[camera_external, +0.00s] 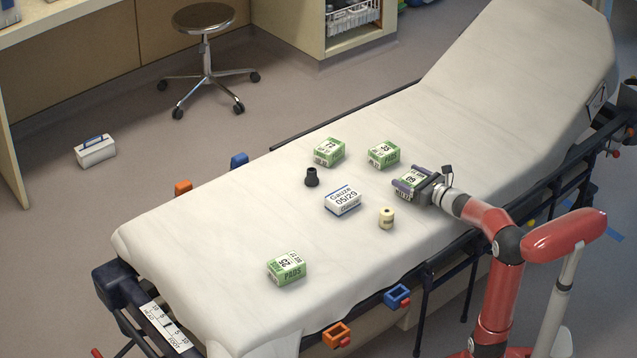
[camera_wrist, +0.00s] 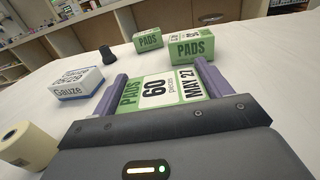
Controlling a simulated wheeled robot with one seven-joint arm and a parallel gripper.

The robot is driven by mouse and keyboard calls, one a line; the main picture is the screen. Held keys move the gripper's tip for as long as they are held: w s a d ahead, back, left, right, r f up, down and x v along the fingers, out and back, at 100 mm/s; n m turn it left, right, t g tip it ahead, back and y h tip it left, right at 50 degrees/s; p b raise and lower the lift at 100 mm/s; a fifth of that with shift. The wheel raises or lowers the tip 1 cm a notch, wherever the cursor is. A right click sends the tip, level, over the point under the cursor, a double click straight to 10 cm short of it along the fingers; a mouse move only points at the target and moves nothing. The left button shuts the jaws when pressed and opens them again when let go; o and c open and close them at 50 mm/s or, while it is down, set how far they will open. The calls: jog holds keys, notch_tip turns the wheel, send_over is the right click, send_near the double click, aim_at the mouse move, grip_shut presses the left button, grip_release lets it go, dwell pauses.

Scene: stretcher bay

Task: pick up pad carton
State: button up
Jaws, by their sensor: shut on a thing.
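A green and white pad carton (camera_wrist: 160,89) marked 60 and MAY 27 sits between the two purple fingers of my gripper (camera_wrist: 163,86) in the wrist view. The gripper is shut on it. In the external view my gripper (camera_external: 411,184) reaches in from the right and holds this carton (camera_external: 410,179) at or just above the stretcher sheet; I cannot tell if it touches. Other pad cartons lie on the sheet: one behind on the left (camera_external: 329,152), one behind (camera_external: 384,154), and one near the front left (camera_external: 286,268). My fingers partly hide the held carton's sides.
A gauze box (camera_external: 342,200), a black cone-shaped piece (camera_external: 312,177) and a cream roll (camera_external: 386,218) lie left of my gripper on the stretcher (camera_external: 210,235). The raised backrest (camera_external: 520,60) stands behind right. The sheet around the front carton is clear.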

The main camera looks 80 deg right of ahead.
aim_at(410, 178)
jog(key=shift+r, duration=0.15)
notch_tip(410, 178, up, 20)
jog(key=p, duration=0.7)
jog(key=w+a+r+n+t+y, duration=0.1)
jog(key=w+a+n+y, duration=0.15)
jog(key=w, duration=0.65)
jog(key=w+a+r+n+t+y+p, duration=0.1)
jog(key=w+n+y, duration=0.15)
jog(key=w, duration=0.65)
jog(key=w+a+r+n+t+y, duration=0.1)
jog(key=w+a+t+y, duration=0.15)
jog(key=w, duration=0.55)
jog(key=w+a+f+n+g+y+p, duration=0.2)
jog(key=w+a+n+y, duration=0.6)
jog(key=w+a, duration=1.25)
jog(key=f+b, duration=0.2)
jog(key=f, duration=0.3)
jog(key=w+f+m+y+b, duration=0.1)
jog(key=f+b, duration=0.1)
jog(key=f, duration=0.3)
jog(key=f+m+y+b, duration=0.1)
jog(key=f+b, duration=0.2)
jog(key=f, duration=0.3)
jog(key=shift+w+d, duration=0.15)
jog(key=shift+w, duration=0.2)
jog(key=shift+f+b, duration=0.75)
jog(key=shift+f, duration=1.7)
